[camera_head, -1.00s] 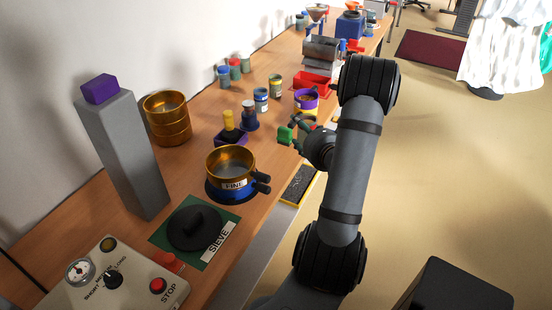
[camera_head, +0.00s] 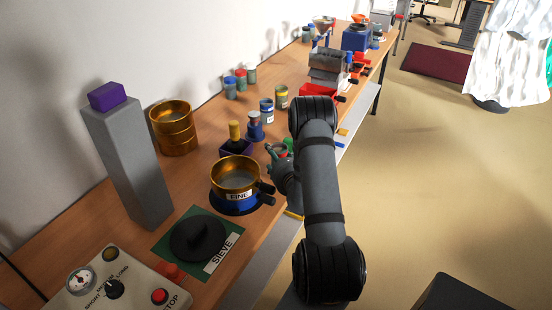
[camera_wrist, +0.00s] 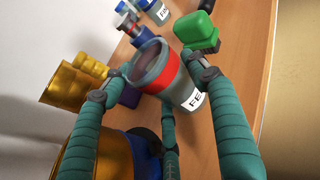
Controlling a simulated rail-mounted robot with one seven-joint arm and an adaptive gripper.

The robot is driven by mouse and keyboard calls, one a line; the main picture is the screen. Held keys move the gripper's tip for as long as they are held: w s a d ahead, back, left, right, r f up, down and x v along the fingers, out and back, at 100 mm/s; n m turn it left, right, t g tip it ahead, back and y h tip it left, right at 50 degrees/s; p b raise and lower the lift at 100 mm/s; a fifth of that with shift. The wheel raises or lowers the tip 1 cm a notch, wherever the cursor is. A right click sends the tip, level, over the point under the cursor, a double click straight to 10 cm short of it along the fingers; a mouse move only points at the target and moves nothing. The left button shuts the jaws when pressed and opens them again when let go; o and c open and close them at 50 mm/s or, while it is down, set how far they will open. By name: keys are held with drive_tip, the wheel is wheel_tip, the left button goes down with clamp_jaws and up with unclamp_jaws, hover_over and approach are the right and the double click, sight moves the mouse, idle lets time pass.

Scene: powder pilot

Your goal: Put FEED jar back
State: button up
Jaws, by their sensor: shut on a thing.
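The FEED jar (camera_wrist: 188,82) is grey with a red band and a white label, on which only "FE" shows in the wrist view. My gripper (camera_wrist: 155,88) has its teal fingers closed around the jar, which looks tilted in that view. In the head view my gripper (camera_head: 279,153) is beside the FINE sieve pan (camera_head: 236,172), on its far right side. There the jar is mostly hidden by the fingers and arm. I cannot tell whether it touches the bench.
A green block-like thing (camera_wrist: 197,31) stands close to the jar. A yellow-topped piece (camera_head: 235,131) in a purple holder and two labelled jars (camera_head: 266,110) (camera_head: 281,97) stand nearby. Several jars (camera_head: 240,79) line the wall. A grey column (camera_head: 128,160) rises at left.

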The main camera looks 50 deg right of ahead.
drive_tip(key=shift+f, duration=0.15)
drive_tip(key=o, duration=1.5)
drive_tip(key=shift+o, duration=0.5)
drive_tip(key=shift+r, duration=0.35)
drive_tip(key=v, duration=0.7)
drive_tip(key=shift+s+a+r, duration=0.1)
drive_tip(key=shift+s, duration=0.05)
drive_tip(key=shift+p+v, duration=1.6)
drive_tip(key=shift+v, duration=0.7)
drive_tip(key=shift+s, duration=0.1)
